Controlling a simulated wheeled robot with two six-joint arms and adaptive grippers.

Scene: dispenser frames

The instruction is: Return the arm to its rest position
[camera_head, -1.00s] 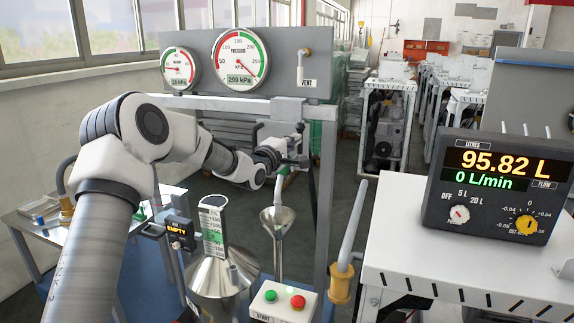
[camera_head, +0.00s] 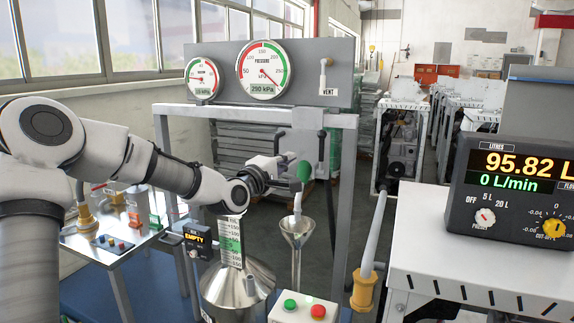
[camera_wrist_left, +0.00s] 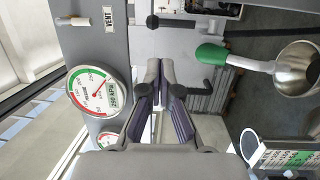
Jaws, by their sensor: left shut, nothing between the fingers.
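My left arm comes in from the left in the head view. Its gripper (camera_head: 284,172) is in front of the grey frame, above the small funnel (camera_head: 297,229). In the left wrist view the gripper's fingers (camera_wrist_left: 160,72) are shut with nothing between them. A green-ended handle (camera_head: 304,171) stands close by the gripper in the head view. In the wrist view this handle (camera_wrist_left: 212,54) lies to the right of the fingers, apart from them. My right gripper is not in view.
A panel with two gauges (camera_head: 262,71) and a vent lever (camera_head: 323,76) tops the frame. Below stand a large metal funnel vessel (camera_head: 238,287), a button box (camera_head: 303,310) and an orange-based hose (camera_head: 366,288). The litre display (camera_head: 513,185) reads 95.82 at right.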

